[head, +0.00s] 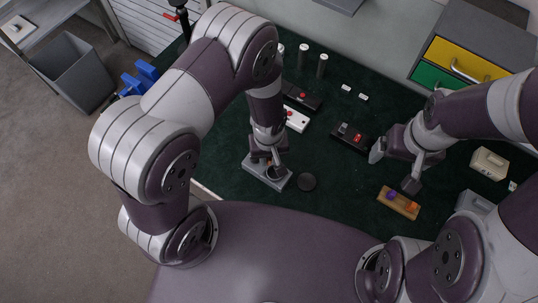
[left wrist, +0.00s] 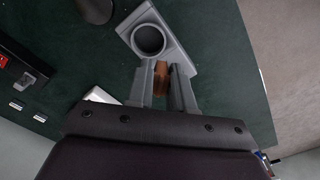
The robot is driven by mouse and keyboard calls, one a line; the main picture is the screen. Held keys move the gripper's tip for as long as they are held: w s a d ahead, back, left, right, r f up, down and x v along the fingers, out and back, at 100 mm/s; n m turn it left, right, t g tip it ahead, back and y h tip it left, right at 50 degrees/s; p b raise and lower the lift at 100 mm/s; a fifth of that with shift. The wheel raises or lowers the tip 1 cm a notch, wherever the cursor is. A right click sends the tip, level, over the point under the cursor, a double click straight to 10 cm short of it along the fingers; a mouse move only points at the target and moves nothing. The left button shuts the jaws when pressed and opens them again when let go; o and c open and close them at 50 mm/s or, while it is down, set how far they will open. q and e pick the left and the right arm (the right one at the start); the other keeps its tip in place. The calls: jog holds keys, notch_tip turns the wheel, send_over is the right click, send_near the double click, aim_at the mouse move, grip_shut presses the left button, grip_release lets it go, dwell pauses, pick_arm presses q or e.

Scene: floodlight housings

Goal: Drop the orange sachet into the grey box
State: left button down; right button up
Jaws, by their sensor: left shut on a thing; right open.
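The orange sachet (left wrist: 163,78) looks brownish-orange in the left wrist view, pinched between the fingers of my left gripper (head: 270,160). In the head view the gripper hides it. The grey box (head: 252,168) lies on the dark green mat below that gripper. Its round opening (left wrist: 149,40) shows in the left wrist view, just beyond the fingertips and apart from the sachet. The opening looks empty. My right gripper (head: 395,168) is open and empty above the right of the mat.
A wooden block (head: 398,203) with purple and orange pieces lies below my right gripper. Black devices (head: 350,137) stand mid-mat. A drawer unit (head: 465,60) is at the back right. A grey bin (head: 75,72) stands on the floor.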

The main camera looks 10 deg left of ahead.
pick_arm(q)
jog(key=shift+a+f+b, duration=0.15)
jog(key=shift+f+b, duration=0.15)
jog(key=shift+f, duration=0.6)
jog(key=shift+d+r, duration=0.15)
jog(key=shift+d, duration=0.25)
jog(key=c, duration=1.2)
grip_release()
jog(key=shift+s, duration=0.1)
jog(key=shift+o, duration=1.4)
jog(key=shift+a, duration=0.25)
notch_tip(320, 180, up, 13)
jog(key=b, duration=0.1)
jog(key=shift+f+b, duration=0.2)
jog(key=shift+b, duration=0.2)
pick_arm(e)
notch_tip(320, 180, down, 3)
jog(key=shift+d+f, duration=0.15)
jog(key=shift+f, duration=0.05)
jog(key=shift+s, duration=0.1)
